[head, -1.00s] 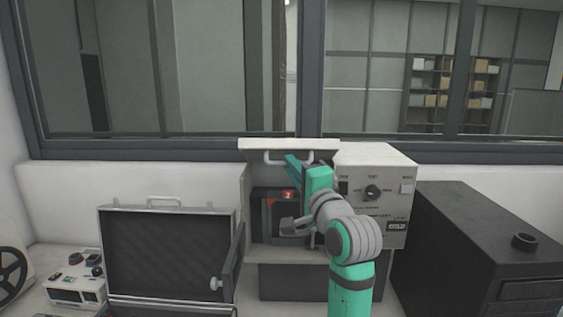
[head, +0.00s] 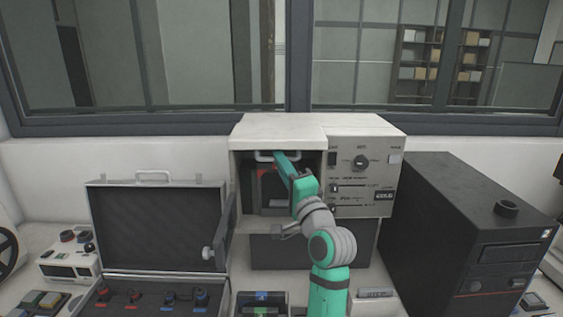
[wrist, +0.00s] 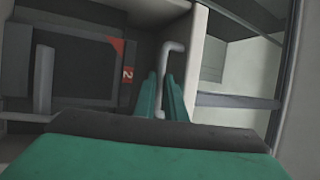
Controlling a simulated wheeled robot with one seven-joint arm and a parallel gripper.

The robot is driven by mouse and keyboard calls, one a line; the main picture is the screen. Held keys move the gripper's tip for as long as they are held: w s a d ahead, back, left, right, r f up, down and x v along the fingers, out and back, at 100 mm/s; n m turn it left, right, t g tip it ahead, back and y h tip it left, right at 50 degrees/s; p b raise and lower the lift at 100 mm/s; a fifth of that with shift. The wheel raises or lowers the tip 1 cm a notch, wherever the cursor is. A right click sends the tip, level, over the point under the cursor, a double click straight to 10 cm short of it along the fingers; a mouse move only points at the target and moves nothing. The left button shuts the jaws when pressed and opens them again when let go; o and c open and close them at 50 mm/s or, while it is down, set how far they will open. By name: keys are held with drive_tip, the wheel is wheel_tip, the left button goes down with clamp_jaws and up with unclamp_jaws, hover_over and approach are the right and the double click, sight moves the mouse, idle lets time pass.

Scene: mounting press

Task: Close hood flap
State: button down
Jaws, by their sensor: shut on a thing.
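The hood flap (head: 277,130) is a pale panel along the top of the press's left half, above the dark opening. Its white bar handle (head: 264,156) is at the flap's front edge. My gripper (head: 281,157) reaches up to this handle, with its teal fingers shut on the bar. In the wrist view, the handle (wrist: 174,48) runs down between the two fingers of my gripper (wrist: 164,88). The press opening below the flap is still partly visible, and my arm hides some of it.
The press's control panel (head: 362,172) is right of the opening. An open black case (head: 155,228) stands at left, and a black box unit (head: 460,230) at right. A window (head: 180,60) is behind. Small devices crowd the bench front.

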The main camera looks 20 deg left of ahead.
drive_tip(key=shift+w+a+f, duration=0.1)
drive_tip(key=shift+w+f, duration=0.05)
drive_tip(key=shift+f, duration=0.35)
drive_tip(key=shift+w+a+f, duration=0.1)
drive_tip(key=shift+f, duration=0.35)
drive_tip(key=c, duration=2.1)
unclamp_jaws()
drive_tip(key=shift+d, duration=0.1)
drive_tip(key=v, duration=0.7)
drive_tip(key=r+v, duration=0.1)
drive_tip(key=v, duration=0.2)
drive_tip(key=shift+s+d+f, duration=0.1)
drive_tip(key=shift+s+d, duration=0.3)
drive_tip(key=shift+s, duration=0.05)
